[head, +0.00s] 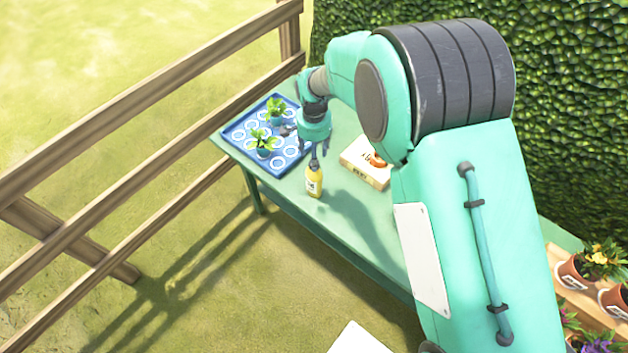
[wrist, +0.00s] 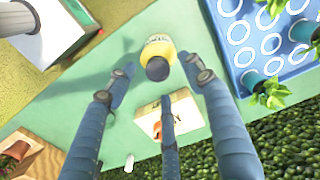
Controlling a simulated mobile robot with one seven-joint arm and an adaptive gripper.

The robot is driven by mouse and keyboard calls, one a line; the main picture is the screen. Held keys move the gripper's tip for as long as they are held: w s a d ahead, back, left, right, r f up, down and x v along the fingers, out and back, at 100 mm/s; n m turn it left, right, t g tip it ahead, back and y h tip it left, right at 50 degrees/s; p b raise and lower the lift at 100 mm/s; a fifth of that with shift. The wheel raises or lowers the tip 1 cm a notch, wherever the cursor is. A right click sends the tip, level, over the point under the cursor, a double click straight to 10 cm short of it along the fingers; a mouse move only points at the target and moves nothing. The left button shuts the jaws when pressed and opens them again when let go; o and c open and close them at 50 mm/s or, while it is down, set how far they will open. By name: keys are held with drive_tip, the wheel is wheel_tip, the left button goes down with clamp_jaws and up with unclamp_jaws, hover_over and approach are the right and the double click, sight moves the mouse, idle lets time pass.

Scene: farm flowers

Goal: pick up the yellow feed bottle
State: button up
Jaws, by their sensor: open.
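The yellow feed bottle (head: 314,184) stands upright near the front edge of the green table, with a pale label. My gripper (head: 318,156) is just above its top, pointing down, fingers spread and empty. In the wrist view, the bottle (wrist: 158,48) lies ahead between the left and right fingertips, its dark cap facing me. The third finger of my gripper (wrist: 159,76) is below the cap in that picture. I cannot tell whether any finger touches the bottle.
A blue tray (head: 236,133) with white rings and potted seedlings is left of the bottle. A box (head: 362,172) with a carrot picture is to the right. The green table (head: 281,196) is bare between. A wooden fence (head: 140,175) and a hedge (head: 565,110) flank it.

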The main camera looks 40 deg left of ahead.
sight(314, 178)
drive_tip(key=shift+d+f, duration=0.1)
drive_tip(key=shift+f, duration=2.05)
clamp_jaws()
